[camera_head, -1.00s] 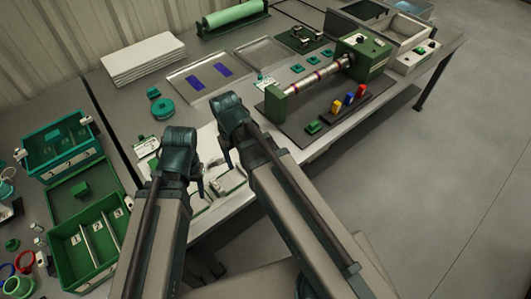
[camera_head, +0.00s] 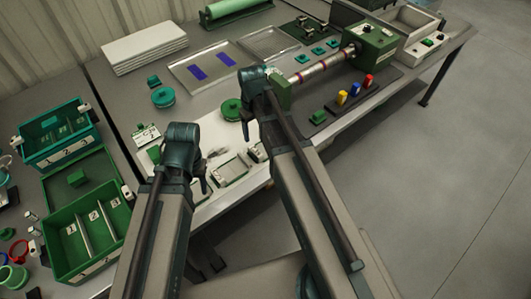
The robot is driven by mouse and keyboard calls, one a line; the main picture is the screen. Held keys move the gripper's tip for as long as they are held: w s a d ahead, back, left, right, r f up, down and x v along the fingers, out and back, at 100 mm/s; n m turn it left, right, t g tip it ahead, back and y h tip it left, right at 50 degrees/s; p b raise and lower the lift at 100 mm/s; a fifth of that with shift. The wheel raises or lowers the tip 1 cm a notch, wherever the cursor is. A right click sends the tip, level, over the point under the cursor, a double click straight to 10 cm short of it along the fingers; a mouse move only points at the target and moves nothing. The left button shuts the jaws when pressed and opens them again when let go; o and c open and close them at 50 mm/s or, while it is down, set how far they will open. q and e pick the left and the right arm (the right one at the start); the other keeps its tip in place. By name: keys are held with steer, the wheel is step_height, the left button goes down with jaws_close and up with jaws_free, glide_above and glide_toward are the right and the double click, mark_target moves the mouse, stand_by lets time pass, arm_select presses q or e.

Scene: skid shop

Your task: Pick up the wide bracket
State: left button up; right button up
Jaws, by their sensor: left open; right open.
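I cannot tell which part is the wide bracket. Two blue-purple flat pieces (camera_head: 198,72) lie in a shallow metal tray (camera_head: 183,82) at the back of the bench. Small green blocks (camera_head: 318,51) lie in a row behind the roller. My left gripper (camera_head: 202,180) is open over the bench's near edge, left of some pale framed slots (camera_head: 232,171). My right gripper (camera_head: 248,122) is open beside a round green part (camera_head: 231,109); its arm hides part of the bench. Neither gripper visibly holds anything.
A green-ended roller machine (camera_head: 318,70) stands right of my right gripper, with coloured blocks (camera_head: 349,94) in front. Green bins (camera_head: 88,220) stand at the left. White sheets (camera_head: 143,47) are stacked at the back. Floor at the right is clear.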

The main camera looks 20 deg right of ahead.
mark_target(256, 151)
arm_select(q)
step_height(256, 151, down, 4)
steer(key=b, duration=0.3)
arm_select(e)
step_height(256, 151, down, 4)
arm_select(q)
step_height(256, 151, down, 5)
steer(key=b, duration=0.5)
steer(key=shift+f, duration=0.15)
arm_select(e)
steer(key=f, duration=0.5)
steer(key=shift+s+f, duration=0.1)
steer(key=shift+s, duration=0.25)
jaws_close()
